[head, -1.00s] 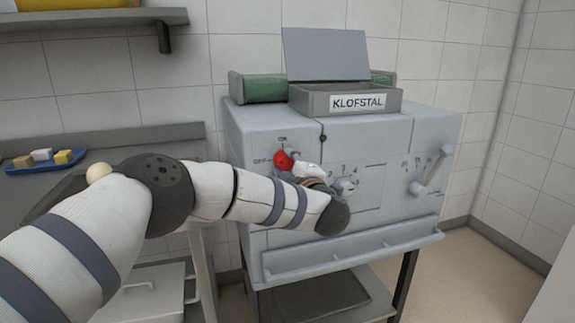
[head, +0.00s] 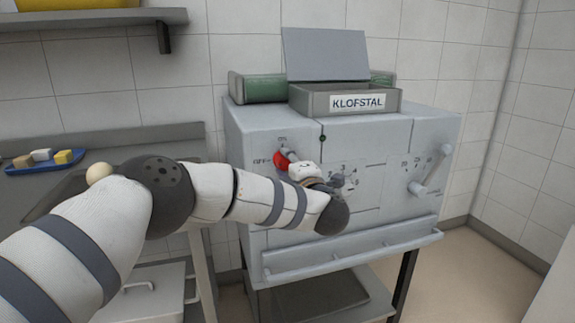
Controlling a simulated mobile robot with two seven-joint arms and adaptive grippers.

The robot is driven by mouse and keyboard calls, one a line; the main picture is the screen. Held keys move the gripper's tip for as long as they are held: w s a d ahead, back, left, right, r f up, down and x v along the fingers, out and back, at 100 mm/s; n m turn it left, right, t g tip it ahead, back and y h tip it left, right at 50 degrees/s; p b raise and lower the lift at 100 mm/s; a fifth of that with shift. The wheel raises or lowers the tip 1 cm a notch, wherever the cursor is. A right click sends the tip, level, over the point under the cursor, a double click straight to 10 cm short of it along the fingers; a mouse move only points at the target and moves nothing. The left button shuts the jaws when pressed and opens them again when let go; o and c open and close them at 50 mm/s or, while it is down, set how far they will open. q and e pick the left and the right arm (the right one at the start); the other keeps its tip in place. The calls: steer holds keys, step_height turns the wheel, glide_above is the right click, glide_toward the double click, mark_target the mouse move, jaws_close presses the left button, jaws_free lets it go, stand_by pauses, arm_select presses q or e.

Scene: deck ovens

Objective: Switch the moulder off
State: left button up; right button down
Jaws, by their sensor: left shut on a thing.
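The moulder (head: 385,145) is a pale grey machine with a KLOFSTAL label on its top box. Its red switch knob (head: 279,162) is on the left of the front panel, with an OFF mark to its left and an ON mark above. My left gripper (head: 287,157) is at the knob and shut on it. The fingers and wrist hide the knob's right side, so I cannot tell exactly where it points. My right gripper is not in view.
A grey numbered dial (head: 350,183) is just right of my left wrist. A lever (head: 430,172) is on the panel's right. A ledge (head: 350,252) runs along the lower front. A blue tray (head: 45,163) with small blocks stands at the left.

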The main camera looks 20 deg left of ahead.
arm_select(q)
steer(key=o, duration=1.2)
steer(key=shift+c, duration=0.2)
steer(key=v, duration=1.2)
steer(key=shift+d, duration=0.1)
